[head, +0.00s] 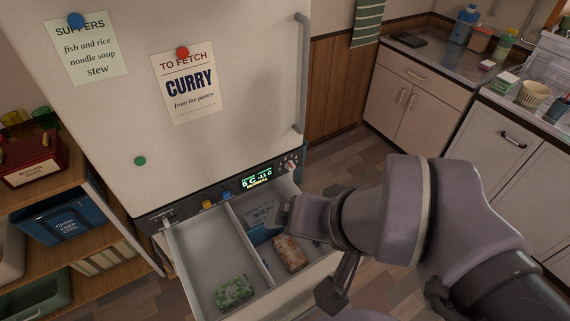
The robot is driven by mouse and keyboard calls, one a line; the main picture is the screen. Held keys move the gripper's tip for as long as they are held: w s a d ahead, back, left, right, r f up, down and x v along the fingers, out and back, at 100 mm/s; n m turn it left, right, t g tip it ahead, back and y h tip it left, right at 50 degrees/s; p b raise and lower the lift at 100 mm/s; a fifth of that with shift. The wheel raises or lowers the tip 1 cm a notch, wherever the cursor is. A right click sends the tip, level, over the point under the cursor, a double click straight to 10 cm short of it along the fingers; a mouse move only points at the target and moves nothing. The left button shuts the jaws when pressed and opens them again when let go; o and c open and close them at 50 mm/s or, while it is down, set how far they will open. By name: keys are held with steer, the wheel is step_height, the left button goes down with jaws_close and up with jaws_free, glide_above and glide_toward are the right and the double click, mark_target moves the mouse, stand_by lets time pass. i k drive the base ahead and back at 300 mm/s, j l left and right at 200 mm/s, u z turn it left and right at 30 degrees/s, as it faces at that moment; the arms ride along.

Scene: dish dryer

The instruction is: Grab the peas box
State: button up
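A green patterned box (231,291), which looks like the peas box, lies in the left compartment of the open drawer (190,262). Its label is too small to read. The right compartment holds an orange-brown box (290,254) and a pale blue package (262,219). My gripper (328,290) is at the right side of the drawer, apart from the green box. A dark finger-like part of it points down, and the rest is hidden by my wrist, so its opening cannot be told.
A divider (249,247) splits the drawer. The white fridge front (150,110) rises behind it, with a handle (303,75) at right. A wooden shelf (95,257) stands left. Cabinets (406,95) and a cluttered counter (448,50) are at right.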

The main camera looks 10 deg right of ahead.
mark_target(233, 293)
steer(key=u, duration=1)
steer(key=i+j+z, duration=0.1)
steer(key=j+z, duration=1.1)
steer(key=j, duration=0.15)
steer(key=k+j+z, duration=0.1)
steer(key=j+z, duration=0.3)
